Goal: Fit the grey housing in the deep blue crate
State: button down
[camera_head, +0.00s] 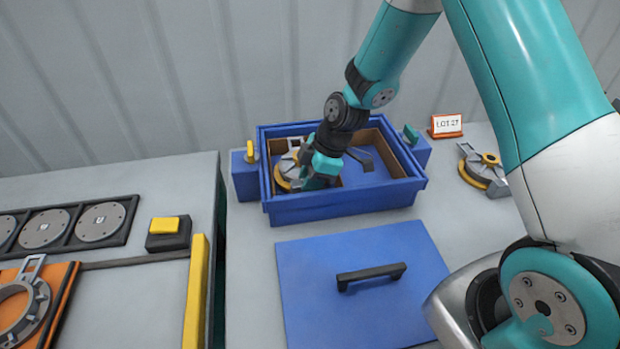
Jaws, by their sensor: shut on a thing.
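The deep blue crate (345,206) stands open on the grey bench against the back wall, with inner walls of brown lining. My gripper (303,178) reaches down into its left part. It is shut on the grey housing (290,167), which has a yellow ring and sits at the crate's left inside. My gripper and wrist hide part of the housing. I cannot tell whether the housing touches the crate floor.
A blue lid (310,305) with a black handle lies in front of the crate. A similar grey and yellow part (478,172) lies at right, near an orange sign holder (445,134). On the left bench are a disc rack (75,252), a yellow button (165,225) and an orange plate (62,310).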

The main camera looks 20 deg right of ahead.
jog(key=shift+f, duration=0.2)
jog(key=c, duration=0.8)
grip_release()
